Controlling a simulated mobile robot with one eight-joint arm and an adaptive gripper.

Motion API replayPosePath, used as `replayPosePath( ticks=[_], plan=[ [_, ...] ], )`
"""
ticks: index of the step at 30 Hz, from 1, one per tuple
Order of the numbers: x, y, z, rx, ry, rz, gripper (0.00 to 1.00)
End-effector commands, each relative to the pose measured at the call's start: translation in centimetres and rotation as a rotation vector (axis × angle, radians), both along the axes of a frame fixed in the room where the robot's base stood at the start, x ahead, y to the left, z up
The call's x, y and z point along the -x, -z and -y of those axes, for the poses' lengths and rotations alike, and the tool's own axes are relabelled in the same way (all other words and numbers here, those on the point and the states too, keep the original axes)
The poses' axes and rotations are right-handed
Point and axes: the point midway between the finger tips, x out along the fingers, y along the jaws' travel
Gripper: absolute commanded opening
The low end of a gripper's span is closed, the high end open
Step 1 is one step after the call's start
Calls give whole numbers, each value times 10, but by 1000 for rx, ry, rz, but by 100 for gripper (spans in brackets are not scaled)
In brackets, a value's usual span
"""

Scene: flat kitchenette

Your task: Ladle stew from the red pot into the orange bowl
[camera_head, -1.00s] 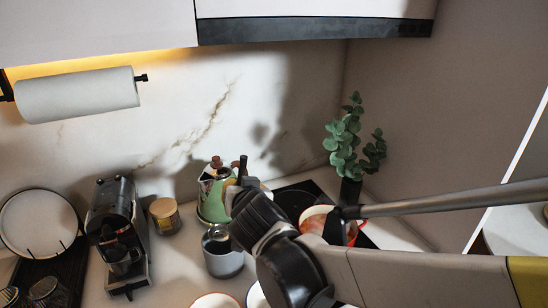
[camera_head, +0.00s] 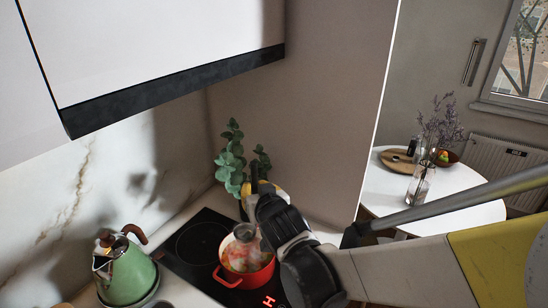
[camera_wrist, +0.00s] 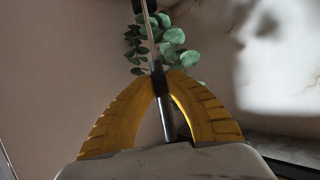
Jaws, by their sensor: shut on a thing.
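The red pot (camera_head: 233,278) stands on the black hob in the head view, with reddish and pale stew pieces inside. A greyish, see-through shape shows over its far side; I cannot tell what it is. My gripper (camera_head: 254,190) is above and right of the pot in the picture, partly hidden by my wrist. In the wrist view, the yellow fingers of my gripper (camera_wrist: 163,84) are shut on a thin dark and metallic handle (camera_wrist: 167,121), seemingly the ladle's. The ladle's bowl is not clearly visible. The orange bowl is out of view.
A green kettle (camera_head: 127,274) stands left of the hob (camera_head: 178,262). A leafy plant (camera_head: 231,158) is behind my gripper, near the side wall. A cabinet (camera_head: 170,60) hangs above. A round white table (camera_head: 385,188) with a vase is farther right.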

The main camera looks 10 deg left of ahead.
Motion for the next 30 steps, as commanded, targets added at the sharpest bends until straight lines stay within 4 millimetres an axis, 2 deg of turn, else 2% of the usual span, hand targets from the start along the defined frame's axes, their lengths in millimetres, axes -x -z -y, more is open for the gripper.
replayPosePath(
  ticks=[11,30],
  plan=[
    [0,21,0,0,0,1,0],
    [0,92,0,0,0,1,0]
  ],
)
